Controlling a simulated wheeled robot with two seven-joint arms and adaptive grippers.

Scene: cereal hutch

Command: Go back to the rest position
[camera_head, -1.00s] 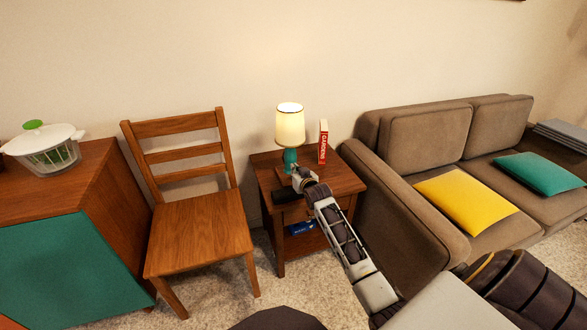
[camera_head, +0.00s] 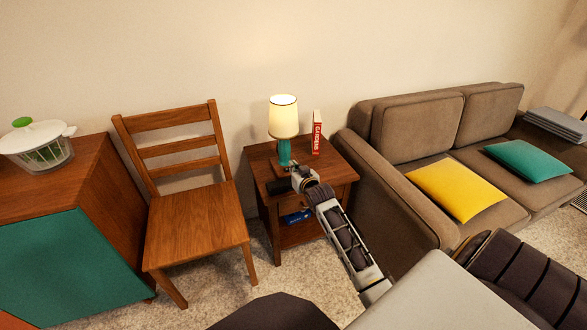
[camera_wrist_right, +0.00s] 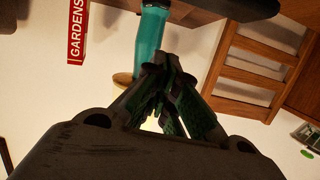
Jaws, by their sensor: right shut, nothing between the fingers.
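My right gripper (camera_head: 279,187) is at the front left of the small wooden side table (camera_head: 338,178), in front of the lamp. In the right wrist view the right gripper (camera_wrist_right: 165,65) has its fingers together with nothing between them. The table lamp (camera_head: 283,117), with a lit cream shade and teal base, stands upright on the table. Its teal base (camera_wrist_right: 151,42) shows just beyond the fingertips in the wrist view; I cannot tell if they touch. My left gripper is not in view.
A red book (camera_head: 316,133) stands beside the lamp, and a blue item (camera_head: 296,217) lies on the lower shelf. A wooden chair (camera_head: 195,225) and a cabinet (camera_head: 95,185) with a salad spinner (camera_head: 40,146) are left. A brown sofa (camera_head: 400,200) is close at right.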

